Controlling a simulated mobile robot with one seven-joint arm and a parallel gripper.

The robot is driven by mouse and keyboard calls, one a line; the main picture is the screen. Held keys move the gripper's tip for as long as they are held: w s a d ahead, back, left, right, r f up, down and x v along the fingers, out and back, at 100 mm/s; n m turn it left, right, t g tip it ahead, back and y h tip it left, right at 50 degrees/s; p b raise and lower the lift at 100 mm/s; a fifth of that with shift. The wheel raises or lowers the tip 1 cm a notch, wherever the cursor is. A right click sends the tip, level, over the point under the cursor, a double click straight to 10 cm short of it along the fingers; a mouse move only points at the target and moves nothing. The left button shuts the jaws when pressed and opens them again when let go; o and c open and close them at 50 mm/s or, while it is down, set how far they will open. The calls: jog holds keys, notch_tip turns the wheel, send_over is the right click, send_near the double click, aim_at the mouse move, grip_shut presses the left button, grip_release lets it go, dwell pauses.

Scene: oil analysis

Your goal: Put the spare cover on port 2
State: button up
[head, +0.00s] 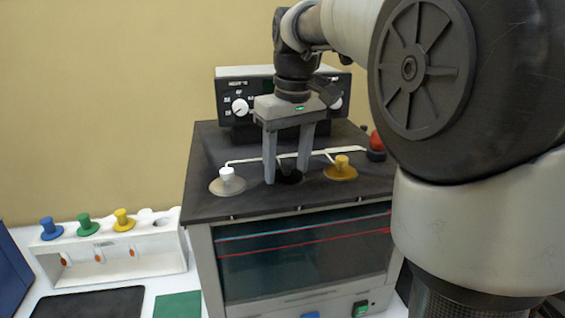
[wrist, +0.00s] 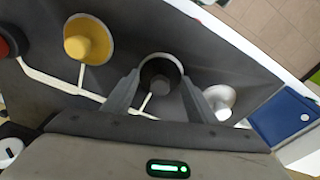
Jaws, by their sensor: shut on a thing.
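My gripper (head: 286,174) points straight down over the dark top of the machine (head: 210,150). Its fingers are shut on a black cover (head: 290,177) at the middle port. The cover also shows between the fingertips in the wrist view (wrist: 160,74), inside a pale ring. I cannot tell whether it is fully seated. A white cover (head: 227,175) sits on the left port and a yellow cover (head: 341,164) on the right port. No port numbers are readable.
A white rack (head: 150,262) at the left holds blue (head: 49,229), green (head: 86,226) and yellow (head: 123,220) covers; its right-hand place looks empty. A red knob (head: 377,141) stands at the top's right. A control box (head: 232,92) stands behind my gripper.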

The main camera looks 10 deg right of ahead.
jog(key=shift+f, duration=0.1)
jog(key=o, duration=1.2)
jog(key=shift+d, duration=0.1)
jog(key=shift+c, duration=0.2)
jog(key=shift+s+f, duration=0.1)
notch_tip(320, 180, up, 18)
jog(key=s+p, duration=0.2)
jog(key=shift+d+f, duration=0.15)
jog(key=shift+d, duration=0.3)
jog(key=s+a+f+m+t, duration=0.1)
jog(key=s+f+m+t, duration=0.2)
jog(key=s+f, duration=1.5)
notch_tip(320, 180, down, 4)
jog(key=shift+s+r+m+t, duration=0.1)
jog(key=shift+s+m+t, duration=0.3)
jog(key=shift+t, duration=0.2)
